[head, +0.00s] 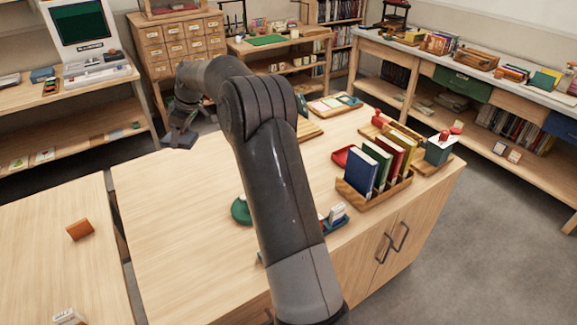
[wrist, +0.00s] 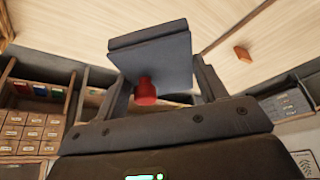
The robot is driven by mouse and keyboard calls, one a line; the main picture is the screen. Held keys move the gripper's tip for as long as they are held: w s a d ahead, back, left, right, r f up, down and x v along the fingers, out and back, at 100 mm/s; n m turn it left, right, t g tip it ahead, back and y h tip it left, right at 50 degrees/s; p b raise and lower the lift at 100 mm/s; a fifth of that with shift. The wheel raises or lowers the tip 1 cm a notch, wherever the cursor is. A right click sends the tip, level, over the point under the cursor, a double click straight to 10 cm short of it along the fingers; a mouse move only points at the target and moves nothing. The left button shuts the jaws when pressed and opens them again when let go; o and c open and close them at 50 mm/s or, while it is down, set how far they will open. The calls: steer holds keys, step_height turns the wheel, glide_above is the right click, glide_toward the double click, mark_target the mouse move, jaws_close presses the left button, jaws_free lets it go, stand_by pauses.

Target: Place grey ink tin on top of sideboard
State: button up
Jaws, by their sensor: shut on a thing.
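My gripper (head: 182,122) is shut on a small grey-blue box, which I take to be the grey ink tin (head: 180,139). In the head view it is held near the far left edge of the wooden counter. In the wrist view the tin (wrist: 158,62) sits between the two fingers (wrist: 157,82), with a red knob (wrist: 146,91) on it. Two pieces could be the sideboard: the wooden counter with cupboard doors (head: 160,215), or the long unit with drawers (head: 475,72) along the right wall. I cannot tell which.
On the counter stand a book rack (head: 372,204), a red tray (head: 342,155) and a green-grey tin with a red knob (head: 440,150). An orange block (head: 80,230) lies on the left table. The counter's left part is clear. My arm hides part of its middle.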

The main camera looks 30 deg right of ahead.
steer(key=s+d+r+n+g, duration=0.1)
steer(key=s+d+n, duration=0.35)
steer(key=d, duration=0.85)
steer(key=s+d+n+g+y, duration=0.1)
steer(key=s+d, duration=0.6)
steer(key=d, duration=0.5)
steer(key=s+d+r+n+g, duration=0.1)
steer(key=s+d+n, duration=0.35)
steer(key=d, duration=0.85)
steer(key=shift+m, duration=0.9)
steer(key=f, duration=0.5)
steer(key=s+f, duration=0.1)
steer(key=f, duration=1.1)
steer(key=shift+s+a+f, duration=0.15)
steer(key=shift+a+f, duration=0.1)
steer(key=shift+a, duration=0.15)
steer(key=shift+f, duration=2.25)
steer(key=o, duration=1.3)
steer(key=shift+f, duration=0.15)
steer(key=v, duration=1.2)
steer(key=shift+s, duration=0.1)
